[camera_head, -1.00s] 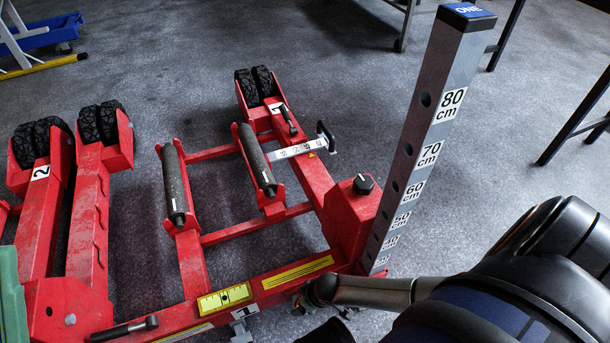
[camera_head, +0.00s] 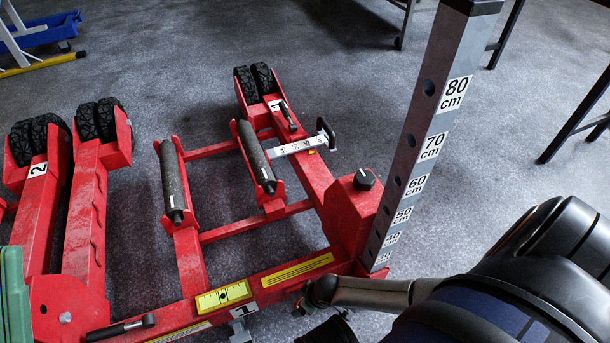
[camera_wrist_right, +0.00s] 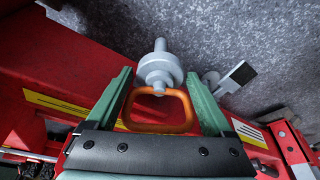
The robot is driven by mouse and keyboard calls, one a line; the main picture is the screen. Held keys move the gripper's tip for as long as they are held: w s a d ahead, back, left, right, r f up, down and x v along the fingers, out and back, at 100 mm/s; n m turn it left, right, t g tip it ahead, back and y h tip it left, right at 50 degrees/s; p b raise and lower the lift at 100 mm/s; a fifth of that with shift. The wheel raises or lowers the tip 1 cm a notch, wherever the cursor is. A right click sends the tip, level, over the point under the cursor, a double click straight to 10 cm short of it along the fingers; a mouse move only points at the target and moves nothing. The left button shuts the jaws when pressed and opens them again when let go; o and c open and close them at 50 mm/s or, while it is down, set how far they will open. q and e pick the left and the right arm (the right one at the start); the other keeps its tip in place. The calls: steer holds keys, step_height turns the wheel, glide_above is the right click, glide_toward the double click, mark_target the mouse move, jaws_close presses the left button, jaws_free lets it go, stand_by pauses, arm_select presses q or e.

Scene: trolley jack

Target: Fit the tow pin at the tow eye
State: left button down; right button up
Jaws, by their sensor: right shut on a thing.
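The tow pin shows in the right wrist view as a grey stepped shaft (camera_wrist_right: 158,68) with an orange loop handle (camera_wrist_right: 158,111). My right gripper (camera_wrist_right: 158,103) is shut on the handle, which lies between its green fingers. The shaft points away from the gripper, over grey floor. A grey bracket (camera_wrist_right: 232,78) stands to the right of the pin, apart from it in the picture. I cannot tell whether it is the tow eye. In the head view my right wrist (camera_head: 325,290) is near the red frame's front right end; fingers and pin cannot be made out there. My left gripper is not in view.
The red trolley frame (camera_head: 262,286) fills the middle, with black wheels (camera_head: 255,83) and rollers. A tall grey post (camera_head: 422,125) with centimetre labels rises at its right. A green object (camera_head: 14,300) is at the left edge.

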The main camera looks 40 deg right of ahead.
steer(key=o, duration=1.5)
arm_select(q)
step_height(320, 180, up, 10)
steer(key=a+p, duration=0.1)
steer(key=p, duration=0.8)
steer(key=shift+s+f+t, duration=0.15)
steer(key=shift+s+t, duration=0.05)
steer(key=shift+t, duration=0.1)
arm_select(e)
steer(key=v, duration=1.2)
steer(key=shift+s+r, duration=0.1)
steer(key=shift+r, duration=0.15)
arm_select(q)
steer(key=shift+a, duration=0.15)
